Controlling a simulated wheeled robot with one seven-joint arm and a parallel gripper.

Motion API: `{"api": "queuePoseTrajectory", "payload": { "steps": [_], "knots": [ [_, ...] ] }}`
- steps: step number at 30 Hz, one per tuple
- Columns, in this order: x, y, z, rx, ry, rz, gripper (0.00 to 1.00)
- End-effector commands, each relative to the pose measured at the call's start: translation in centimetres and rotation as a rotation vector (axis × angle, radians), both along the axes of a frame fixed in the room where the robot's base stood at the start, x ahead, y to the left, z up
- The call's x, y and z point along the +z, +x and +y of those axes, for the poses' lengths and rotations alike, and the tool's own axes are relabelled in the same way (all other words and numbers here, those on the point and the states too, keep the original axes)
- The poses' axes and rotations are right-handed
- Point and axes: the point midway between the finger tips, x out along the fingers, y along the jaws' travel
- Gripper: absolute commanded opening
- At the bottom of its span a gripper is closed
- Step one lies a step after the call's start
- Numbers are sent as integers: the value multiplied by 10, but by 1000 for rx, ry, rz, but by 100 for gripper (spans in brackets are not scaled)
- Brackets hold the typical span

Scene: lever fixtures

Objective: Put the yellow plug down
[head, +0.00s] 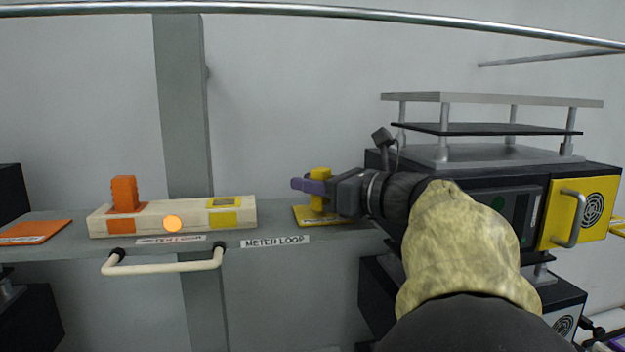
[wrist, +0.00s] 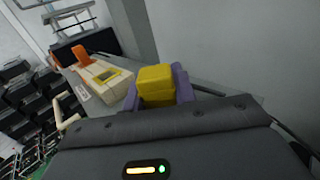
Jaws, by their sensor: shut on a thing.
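The yellow plug (head: 319,186) is between the purple fingers of my gripper (head: 312,187) in the head view. It stands upright over a yellow mat (head: 307,215) on the grey shelf; I cannot tell whether it touches the mat. In the wrist view the plug (wrist: 156,85) sits between both purple fingers (wrist: 157,92), and my gripper is shut on it. A cream block (head: 170,218) lies to the left, with an empty yellow-marked square (head: 224,203) at its right end and an orange plug (head: 124,194) standing at its left end.
An orange mat (head: 35,232) lies at the shelf's left. A cream handle (head: 165,265) sticks out below the shelf's front edge. A black equipment box with a yellow panel (head: 578,212) stands at the right, close to my arm. Shelf between block and yellow mat is clear.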

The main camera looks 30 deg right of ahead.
Motion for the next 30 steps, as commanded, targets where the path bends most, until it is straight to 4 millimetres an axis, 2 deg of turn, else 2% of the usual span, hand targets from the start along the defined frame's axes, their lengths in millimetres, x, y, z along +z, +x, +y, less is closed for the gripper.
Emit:
{"api": "queuePoseTrajectory", "payload": {
  "steps": [10, 11, 13, 14, 25, 30],
  "knots": [
    [-4, 0, 0, 0, 0, -1, 4],
    [-3, 0, 0, 0, 0, -1, 33],
    [-3, 0, 0, 0, 0, -1, 46],
    [-3, 0, 0, -1, 0, -1, 49],
    [2, 0, -1, -2, 0, -1, 49],
    [-3, -17, -11, -3, -2, -3, 49]
  ]
}}
